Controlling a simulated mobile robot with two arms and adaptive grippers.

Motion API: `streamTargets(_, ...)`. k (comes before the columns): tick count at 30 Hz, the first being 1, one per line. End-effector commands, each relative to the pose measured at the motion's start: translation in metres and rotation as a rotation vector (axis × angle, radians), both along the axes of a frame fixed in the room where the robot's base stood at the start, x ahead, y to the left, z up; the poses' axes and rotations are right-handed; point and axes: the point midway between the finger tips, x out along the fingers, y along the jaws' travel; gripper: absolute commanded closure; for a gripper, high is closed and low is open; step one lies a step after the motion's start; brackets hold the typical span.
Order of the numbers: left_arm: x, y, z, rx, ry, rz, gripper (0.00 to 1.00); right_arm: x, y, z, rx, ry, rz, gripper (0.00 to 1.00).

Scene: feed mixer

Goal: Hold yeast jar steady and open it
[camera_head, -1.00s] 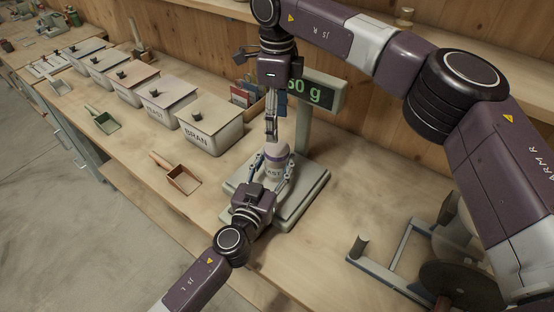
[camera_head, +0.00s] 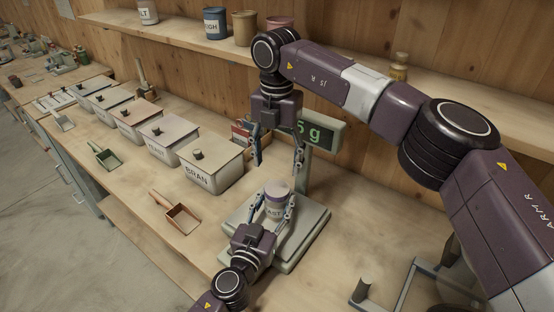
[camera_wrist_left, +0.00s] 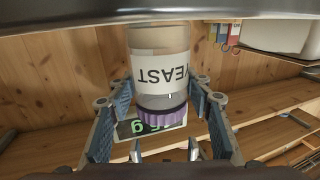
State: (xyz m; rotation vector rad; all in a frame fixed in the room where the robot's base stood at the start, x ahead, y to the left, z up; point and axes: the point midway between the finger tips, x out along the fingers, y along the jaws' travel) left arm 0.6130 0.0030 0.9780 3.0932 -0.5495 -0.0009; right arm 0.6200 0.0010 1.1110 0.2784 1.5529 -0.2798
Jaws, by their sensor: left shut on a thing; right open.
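The yeast jar (camera_head: 275,211) stands upright on the scale, with a pale label and a purple lid. In the left wrist view the jar (camera_wrist_left: 160,70) appears upside down, its purple lid (camera_wrist_left: 161,108) on its mouth. My left gripper (camera_head: 276,217) is shut on the jar's sides from the front. Its fingers also flank the jar in the left wrist view. My right gripper (camera_head: 277,166) is open and empty, pointing down above the lid, its fingers apart on either side and not touching it.
The scale (camera_head: 308,232) has a green digital display (camera_head: 322,133), partly hidden by my right gripper. Lidded bins, including the bran bin (camera_head: 212,168), stand to the left. A scoop (camera_head: 181,217) lies on the bench. A shelf (camera_head: 190,38) with jars runs behind.

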Motion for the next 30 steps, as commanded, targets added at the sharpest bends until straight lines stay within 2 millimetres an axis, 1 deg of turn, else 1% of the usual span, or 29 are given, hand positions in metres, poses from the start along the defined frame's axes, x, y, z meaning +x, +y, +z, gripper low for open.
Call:
streamTargets(3,0.0001,0.0,0.0005,0.0,-0.001,0.0,1.0,0.0,0.0003,0.0,0.0,0.0,-0.224,0.39)
streamTargets(12,0.0001,0.0,0.0005,0.0,-0.001,0.0,1.0,-0.0001,0.0003,0.0001,0.0,-0.001,-0.807,0.39)
streamTargets(18,0.0001,0.0,0.0006,0.0,-0.001,0.0,1.0,-0.0001,0.0001,0.0002,0.0,-0.001,-1.161,0.39)
streamTargets(21,0.0001,0.0,0.0006,0.0,-0.001,0.0,1.0,-0.0002,0.0002,0.0001,-0.001,-0.001,-1.291,0.39)
streamTargets(24,0.0001,0.0,0.0006,0.0,-0.001,0.0,1.0,-0.0002,0.0001,0.0,-0.001,-0.001,-1.382,0.39)
streamTargets(28,0.0001,0.0,0.0005,0.0,-0.001,0.0,1.0,-0.0003,0.0,-0.0018,-0.002,0.0,-1.441,0.39)
streamTargets(30,0.0001,0.0,0.0005,0.0,-0.001,0.0,1.0,-0.0004,0.0,-0.0066,-0.003,0.001,-1.453,0.39)
